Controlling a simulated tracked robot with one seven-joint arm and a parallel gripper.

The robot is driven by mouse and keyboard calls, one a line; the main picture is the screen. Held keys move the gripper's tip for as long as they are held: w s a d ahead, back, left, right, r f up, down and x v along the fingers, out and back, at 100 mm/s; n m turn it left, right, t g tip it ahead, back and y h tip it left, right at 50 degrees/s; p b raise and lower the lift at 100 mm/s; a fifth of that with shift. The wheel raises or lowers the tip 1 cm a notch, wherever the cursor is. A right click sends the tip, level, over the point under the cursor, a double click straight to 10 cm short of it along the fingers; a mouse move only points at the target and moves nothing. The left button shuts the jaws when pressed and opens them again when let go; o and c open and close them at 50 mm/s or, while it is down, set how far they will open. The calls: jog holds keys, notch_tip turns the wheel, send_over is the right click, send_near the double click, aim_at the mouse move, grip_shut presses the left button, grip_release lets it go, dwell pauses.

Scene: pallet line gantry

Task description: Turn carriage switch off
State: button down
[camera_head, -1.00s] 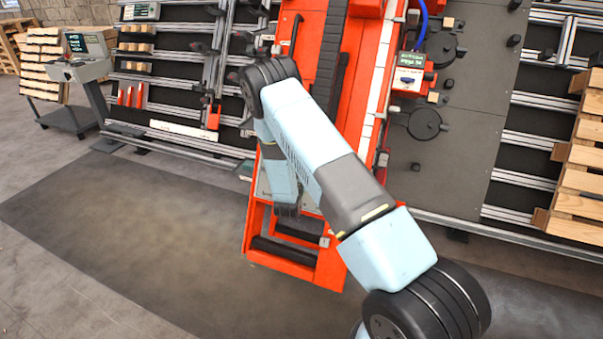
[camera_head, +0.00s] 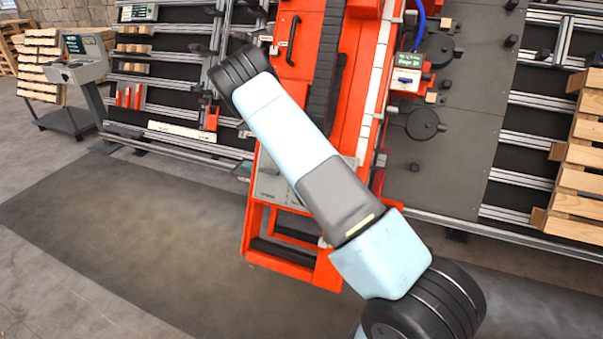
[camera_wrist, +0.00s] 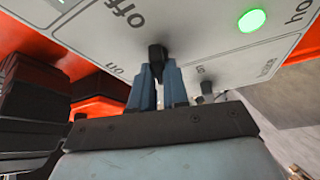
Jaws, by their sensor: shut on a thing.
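The carriage switch (camera_wrist: 156,51) is a small black knob or lever on a pale grey panel (camera_wrist: 190,30), seen upside down in the wrist view. The words "off" and "on" are printed beside it. I cannot tell which word the switch points to. My gripper (camera_wrist: 160,72) is shut on the switch, its two blue-grey fingertips on either side of it. In the head view, the panel (camera_head: 272,184) sits on the red carriage frame (camera_head: 290,256), partly hidden behind my arm. The gripper and switch are hidden there.
A green light (camera_wrist: 252,20) glows on the panel, and a second small dark knob (camera_wrist: 207,89) is close to the fingers. Floor at the lower left is clear.

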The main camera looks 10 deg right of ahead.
jog(key=shift+a+f+n+g+y, duration=0.15)
jog(key=shift+n+g+y, duration=0.35)
jog(key=shift+n, duration=1.1)
jog(key=shift+s, duration=0.1)
jog(key=c, duration=1.1)
grip_release()
jog(key=v, duration=1.3)
jog(key=shift+s+r, duration=0.15)
jog(key=shift+r, duration=0.2)
jog(key=shift+r, duration=0.1)
